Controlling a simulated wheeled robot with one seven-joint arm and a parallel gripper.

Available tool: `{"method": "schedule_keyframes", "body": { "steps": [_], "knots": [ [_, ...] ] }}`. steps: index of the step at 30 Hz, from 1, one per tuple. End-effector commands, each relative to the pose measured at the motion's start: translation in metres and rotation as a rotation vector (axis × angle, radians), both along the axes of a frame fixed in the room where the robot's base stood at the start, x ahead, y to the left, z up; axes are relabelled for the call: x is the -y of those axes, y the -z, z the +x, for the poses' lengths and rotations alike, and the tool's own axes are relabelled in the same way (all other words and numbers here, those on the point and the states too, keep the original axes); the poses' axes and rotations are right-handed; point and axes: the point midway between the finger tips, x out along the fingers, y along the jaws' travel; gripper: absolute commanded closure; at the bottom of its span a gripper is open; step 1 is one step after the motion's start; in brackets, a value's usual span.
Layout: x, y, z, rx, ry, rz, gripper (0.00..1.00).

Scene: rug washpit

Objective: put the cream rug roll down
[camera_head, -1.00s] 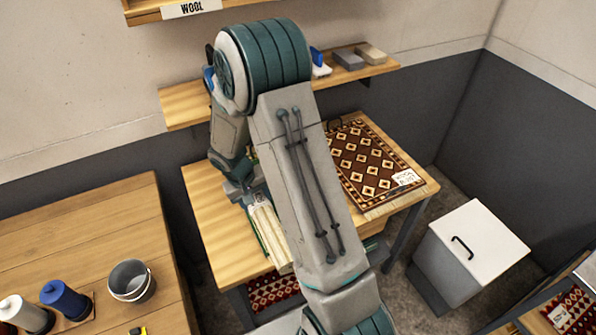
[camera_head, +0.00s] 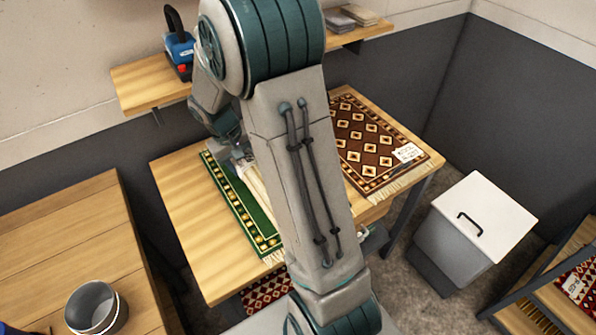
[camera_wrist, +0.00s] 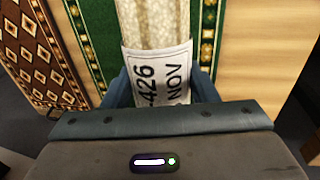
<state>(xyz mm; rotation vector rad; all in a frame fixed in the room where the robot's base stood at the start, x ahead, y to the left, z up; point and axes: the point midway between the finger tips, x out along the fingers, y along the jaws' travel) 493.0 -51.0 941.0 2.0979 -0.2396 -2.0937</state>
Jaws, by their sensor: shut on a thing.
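The cream rug roll (camera_head: 256,182) is partly hidden behind my arm in the head view. In the wrist view the cream roll (camera_wrist: 153,22) runs away from my gripper (camera_wrist: 161,88), with a white tag (camera_wrist: 160,72) reading "426 NOV" at the near end. My gripper (camera_head: 238,153) is shut on the roll. The roll is over a flat green patterned rug (camera_head: 235,203), which shows on both sides of it in the wrist view (camera_wrist: 208,45). I cannot tell whether the roll touches the green rug. The wooden table (camera_head: 185,215) is under them.
A brown diamond-patterned rug (camera_head: 368,140) with a tag lies on the table's right part. A shelf (camera_head: 140,88) with a blue tool (camera_head: 180,50) is on the wall behind. A grey lidded bin (camera_head: 478,220) stands right; another table with a bucket (camera_head: 95,305) is left. The table's left strip is bare.

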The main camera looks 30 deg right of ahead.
Motion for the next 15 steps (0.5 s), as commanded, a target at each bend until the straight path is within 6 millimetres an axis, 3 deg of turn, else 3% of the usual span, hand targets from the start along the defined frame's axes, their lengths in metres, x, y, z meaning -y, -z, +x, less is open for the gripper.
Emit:
{"method": "schedule_keyframes", "body": {
  "steps": [10, 15],
  "knots": [
    [0.008, 0.001, -0.003, 0.001, 0.001, 0.006, 0.86],
    [-0.011, 0.012, 0.001, -0.002, -0.004, 0.006, 0.86]
  ]
}}
